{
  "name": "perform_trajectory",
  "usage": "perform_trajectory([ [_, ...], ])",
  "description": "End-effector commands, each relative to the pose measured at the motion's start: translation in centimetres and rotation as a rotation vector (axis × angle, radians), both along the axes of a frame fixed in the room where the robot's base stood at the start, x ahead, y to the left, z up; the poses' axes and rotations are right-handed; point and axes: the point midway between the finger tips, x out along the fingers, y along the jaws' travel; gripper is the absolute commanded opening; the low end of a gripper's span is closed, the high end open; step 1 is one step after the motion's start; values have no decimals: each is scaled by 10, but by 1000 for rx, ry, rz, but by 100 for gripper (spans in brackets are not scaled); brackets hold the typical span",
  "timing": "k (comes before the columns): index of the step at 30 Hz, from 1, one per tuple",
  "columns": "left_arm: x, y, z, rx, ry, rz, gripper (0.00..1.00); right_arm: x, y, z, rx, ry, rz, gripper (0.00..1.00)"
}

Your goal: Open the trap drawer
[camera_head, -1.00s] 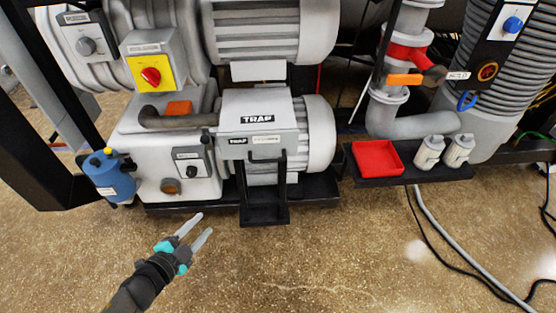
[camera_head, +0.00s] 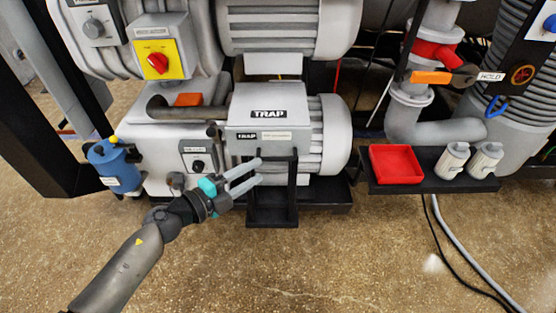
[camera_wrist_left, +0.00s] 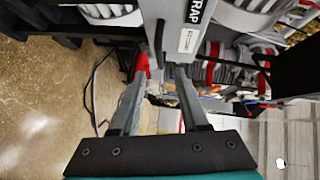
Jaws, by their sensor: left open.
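The grey trap box (camera_head: 268,107), labelled TRAP, sits in front of a ribbed grey motor in the head view. A black upright handle frame (camera_head: 293,188) stands at its lower front. My left gripper (camera_head: 258,170) is open just in front of the box, its fingertips overlapping the frame in the picture. In the left wrist view the box (camera_wrist_left: 178,55) with its label lies beyond the open fingers (camera_wrist_left: 158,75). A dark bar shows near the tips there; I cannot tell whether the fingers touch it. No gap in the drawer shows. My right gripper is out of view.
A blue bottle (camera_head: 115,168) stands at the left. A yellow panel with a red knob (camera_head: 158,62) is above. A red tray (camera_head: 396,164) and two white canisters (camera_head: 453,160) sit on a black shelf at right. The speckled floor (camera_head: 330,265) in front is clear.

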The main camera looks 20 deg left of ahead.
Motion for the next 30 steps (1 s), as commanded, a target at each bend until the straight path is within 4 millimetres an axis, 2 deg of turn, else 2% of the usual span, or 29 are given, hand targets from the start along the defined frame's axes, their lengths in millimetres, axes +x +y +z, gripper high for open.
perform_trajectory([
  [9,46,-25,-8,-3,-3,2,45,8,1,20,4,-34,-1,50],
  [15,65,-36,-12,-2,-1,2,45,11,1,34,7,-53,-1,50],
  [21,72,-41,-13,-1,0,0,45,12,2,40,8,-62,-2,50],
  [29,73,-42,-13,-1,0,0,45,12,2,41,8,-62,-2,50],
  [30,73,-42,-13,-1,0,0,41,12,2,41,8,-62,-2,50],
])
